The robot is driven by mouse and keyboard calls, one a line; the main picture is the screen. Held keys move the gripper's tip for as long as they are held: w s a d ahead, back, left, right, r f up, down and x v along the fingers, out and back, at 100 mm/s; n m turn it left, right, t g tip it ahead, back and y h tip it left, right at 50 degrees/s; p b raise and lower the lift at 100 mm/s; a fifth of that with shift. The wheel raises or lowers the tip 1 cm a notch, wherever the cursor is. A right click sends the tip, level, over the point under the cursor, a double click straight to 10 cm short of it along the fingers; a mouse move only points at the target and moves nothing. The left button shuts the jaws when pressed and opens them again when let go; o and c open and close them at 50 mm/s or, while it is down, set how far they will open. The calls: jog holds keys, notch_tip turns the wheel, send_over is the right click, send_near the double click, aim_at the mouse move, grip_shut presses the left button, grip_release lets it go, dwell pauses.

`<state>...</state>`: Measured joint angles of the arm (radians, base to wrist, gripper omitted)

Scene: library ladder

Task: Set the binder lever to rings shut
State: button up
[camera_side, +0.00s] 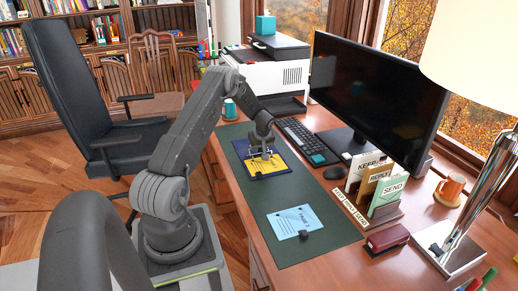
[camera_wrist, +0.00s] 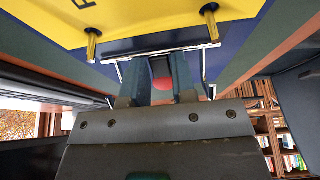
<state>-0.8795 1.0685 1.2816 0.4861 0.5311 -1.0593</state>
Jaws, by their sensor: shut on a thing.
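The binder (camera_side: 240,148) is dark blue and lies on the green desk mat, with a yellow sheet (camera_side: 265,166) on it. In the wrist view the yellow sheet (camera_wrist: 150,20) fills the top, and two brass ring posts (camera_wrist: 92,42) stand at its edge beside a metal bar (camera_wrist: 160,43). My gripper (camera_side: 264,152) is low over the binder. In the wrist view my gripper (camera_wrist: 157,78) is shut on the lever, whose red knob (camera_wrist: 161,84) shows between the fingers. The lever's stem is mostly hidden, and I cannot tell whether the rings meet.
The green mat (camera_side: 270,208) holds a blue sheet with a black clip (camera_side: 298,222). A keyboard (camera_side: 300,138) and monitor (camera_side: 375,90) stand right of the binder. Letter holders (camera_side: 382,190), a red stapler (camera_side: 387,238) and a lamp (camera_side: 470,210) are nearer the front right.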

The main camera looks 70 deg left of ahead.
jog(key=o, duration=0.7)
jog(key=shift+c, duration=0.2)
jog(key=v, duration=1.4)
jog(key=shift+f, duration=0.1)
